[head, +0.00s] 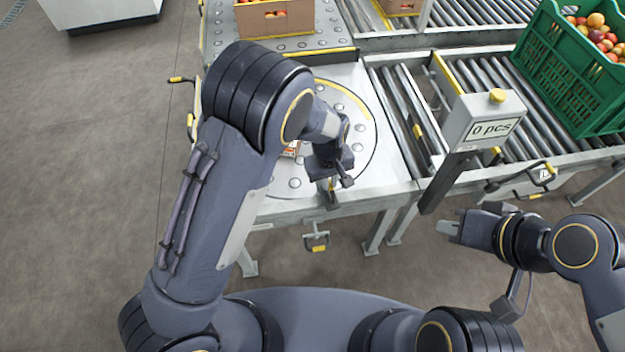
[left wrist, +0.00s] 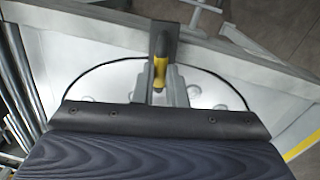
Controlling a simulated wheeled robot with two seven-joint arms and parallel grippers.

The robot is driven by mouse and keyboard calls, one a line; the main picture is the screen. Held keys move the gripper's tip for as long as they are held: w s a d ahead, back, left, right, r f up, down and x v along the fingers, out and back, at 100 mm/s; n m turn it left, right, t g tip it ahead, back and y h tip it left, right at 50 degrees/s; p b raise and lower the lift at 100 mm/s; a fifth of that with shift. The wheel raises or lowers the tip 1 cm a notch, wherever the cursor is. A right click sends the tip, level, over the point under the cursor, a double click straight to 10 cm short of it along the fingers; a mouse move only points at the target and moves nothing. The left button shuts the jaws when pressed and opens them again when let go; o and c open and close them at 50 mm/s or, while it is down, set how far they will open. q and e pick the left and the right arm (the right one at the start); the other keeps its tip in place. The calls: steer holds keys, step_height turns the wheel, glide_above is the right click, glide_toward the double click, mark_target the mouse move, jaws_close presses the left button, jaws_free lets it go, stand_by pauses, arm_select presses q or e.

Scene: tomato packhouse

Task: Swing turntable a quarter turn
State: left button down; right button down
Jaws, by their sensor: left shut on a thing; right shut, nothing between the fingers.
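The turntable (head: 362,142) is a pale round plate with steel balls and a yellow arc, set flush in the conveyor table. My left arm hides much of it. My left gripper (head: 331,188) is at its near edge, pointing down, shut on a yellow and black handle. The handle (left wrist: 161,66) shows clearly between the fingers in the left wrist view, with the turntable (left wrist: 212,92) beneath. A small orange and white patch (head: 290,149) shows beside my arm; I cannot tell what it is. My right gripper (head: 449,228) is shut and empty, in front of the conveyor, apart from everything.
A display post (head: 490,122) reading "0 pcs" stands right of the turntable. A green crate (head: 566,75) of tomatoes sits on the right rollers. A cardboard box (head: 275,22) of fruit is behind the turntable. Handles stick out along the table's edge.

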arm_select(q)
steer(key=w+d+n+p, duration=0.1)
steer(key=w+d+n, duration=0.3)
steer(key=d, duration=0.5)
steer(key=shift+w+d, duration=0.25)
steer(key=shift+w, duration=1)
steer(key=shift+r+t, duration=0.15)
steer(key=shift+t, duration=0.15)
steer(key=c, duration=1.5)
jaws_free()
steer(key=shift+w+d, duration=0.1)
steer(key=r, duration=0.7)
steer(key=shift+s+a+r, duration=0.25)
steer(key=shift+s+r, duration=0.05)
